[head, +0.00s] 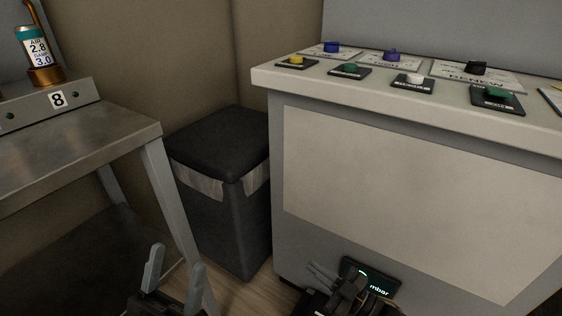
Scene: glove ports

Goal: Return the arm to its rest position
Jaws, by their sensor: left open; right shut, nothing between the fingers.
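My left gripper (177,257) is at the bottom left in the head view. Its two grey fingers point up and stand apart with nothing between them, in front of the metal table's leg. My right gripper (313,270) is at the bottom centre, low in front of the pale cabinet. Its fingers lie close together, point left and hold nothing that I can see. Most of both arms is below the picture's edge.

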